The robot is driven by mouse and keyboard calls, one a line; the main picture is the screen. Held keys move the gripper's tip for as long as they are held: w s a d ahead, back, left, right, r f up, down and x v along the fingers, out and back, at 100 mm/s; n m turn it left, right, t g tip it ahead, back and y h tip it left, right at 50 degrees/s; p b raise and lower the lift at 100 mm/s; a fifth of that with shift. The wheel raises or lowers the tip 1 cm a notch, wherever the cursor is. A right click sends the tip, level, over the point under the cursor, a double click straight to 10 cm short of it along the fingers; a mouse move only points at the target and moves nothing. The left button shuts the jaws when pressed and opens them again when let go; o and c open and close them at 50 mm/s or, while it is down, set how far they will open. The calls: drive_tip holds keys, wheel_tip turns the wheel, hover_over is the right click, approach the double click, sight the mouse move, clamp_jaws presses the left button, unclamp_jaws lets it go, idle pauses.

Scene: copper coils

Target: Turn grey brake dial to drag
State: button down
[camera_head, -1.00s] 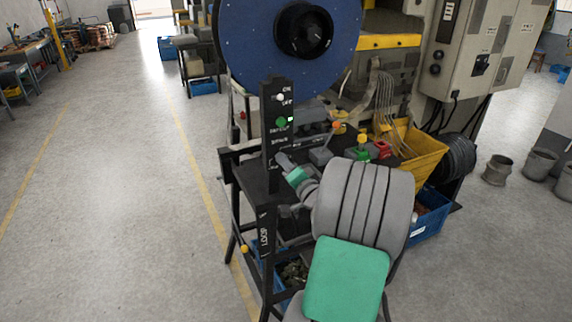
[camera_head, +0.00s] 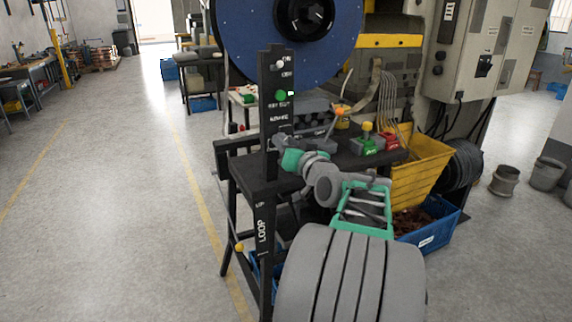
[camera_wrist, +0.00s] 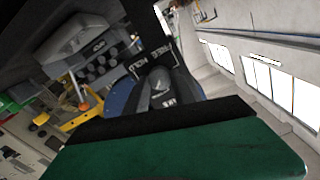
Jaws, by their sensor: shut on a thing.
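A black upright post (camera_head: 270,105) carries a white knob (camera_head: 280,64), a green knob (camera_head: 281,95) and white labels. The grey brake dial (camera_wrist: 161,87) shows in the wrist view beside the words FREE and HOLD. My gripper (camera_head: 278,143) is at the post near its lower label in the head view, and hides most of the dial there. It is shut on the grey dial. In the wrist view, a broad green and black part of my gripper fills the bottom and covers the dial's near side.
A black stand (camera_head: 262,186) marked LOOP carries the post. A blue reel (camera_head: 250,35) stands behind it. Red and green controls (camera_head: 368,143) sit to the right, with a yellow bin (camera_head: 425,172) and blue crate (camera_head: 432,236) beyond. Floor on the left is clear.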

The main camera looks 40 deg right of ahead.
drive_tip(key=shift+f+n+b, duration=0.2)
drive_tip(key=shift+n+b, duration=4.7)
drive_tip(key=shift+b, duration=3.05)
drive_tip(key=shift+r, duration=0.1)
drive_tip(key=c, duration=1.1)
unclamp_jaws()
drive_tip(key=shift+o, duration=0.2)
drive_tip(key=v, duration=0.7)
drive_tip(key=shift+s, duration=0.35)
